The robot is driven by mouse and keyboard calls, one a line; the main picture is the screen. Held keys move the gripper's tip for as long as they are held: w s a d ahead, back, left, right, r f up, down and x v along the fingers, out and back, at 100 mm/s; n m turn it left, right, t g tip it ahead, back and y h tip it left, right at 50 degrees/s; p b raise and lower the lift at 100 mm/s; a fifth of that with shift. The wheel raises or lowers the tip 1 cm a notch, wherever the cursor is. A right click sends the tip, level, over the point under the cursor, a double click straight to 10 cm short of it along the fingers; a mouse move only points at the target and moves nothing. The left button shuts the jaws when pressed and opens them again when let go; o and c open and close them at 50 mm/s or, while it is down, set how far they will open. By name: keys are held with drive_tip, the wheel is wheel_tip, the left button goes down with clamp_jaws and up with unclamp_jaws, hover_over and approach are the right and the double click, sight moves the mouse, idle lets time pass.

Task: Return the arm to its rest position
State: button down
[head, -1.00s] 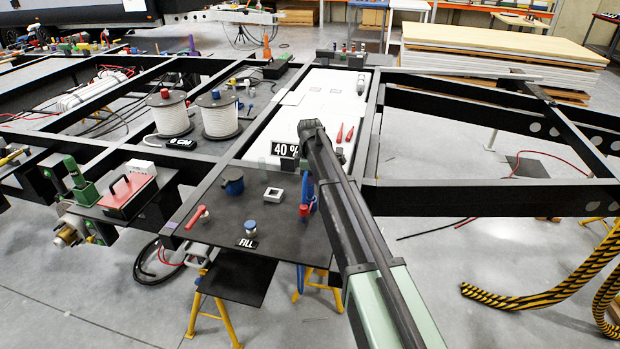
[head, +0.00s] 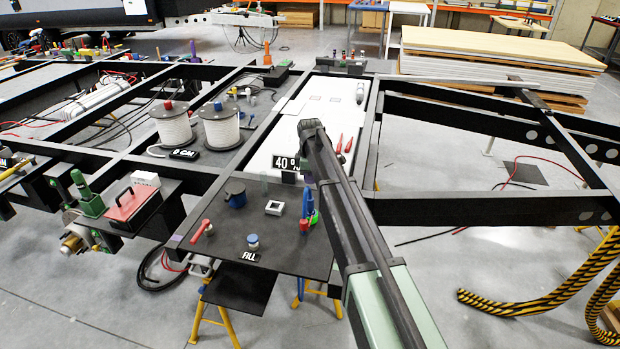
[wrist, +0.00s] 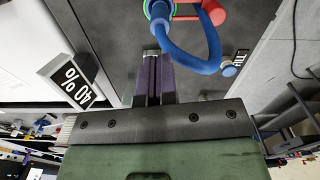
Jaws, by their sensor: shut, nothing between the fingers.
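My gripper (wrist: 153,55) shows in the wrist view as two dark purplish fingers pressed together, with nothing between them. They point over the dark plate (wrist: 110,30), near a blue hose loop (wrist: 190,66) with a red fitting (wrist: 212,12). In the head view my arm reaches up from the bottom right over the chassis, and its fingers are hidden. Beside the arm there, the blue hose (head: 308,203) stands on the plate above a red fitting (head: 303,225), with a green part next to it.
A "40 %" display (head: 285,163) and a white panel (head: 322,110) lie beyond the plate. A "FILL" label (head: 249,256), blue-capped pot (head: 235,194) and red-handled valve (head: 202,231) sit left of the arm. Two cable reels (head: 220,125) stand farther left. Black chassis beams run to the right.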

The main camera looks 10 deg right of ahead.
wheel_tip(320, 180, up, 8)
drive_tip(key=p, duration=0.6)
drive_tip(key=s+m, duration=1.4)
drive_tip(key=s, duration=2.3)
drive_tip(key=shift+f+m+b, duration=0.3)
drive_tip(key=shift+f+b, duration=0.15)
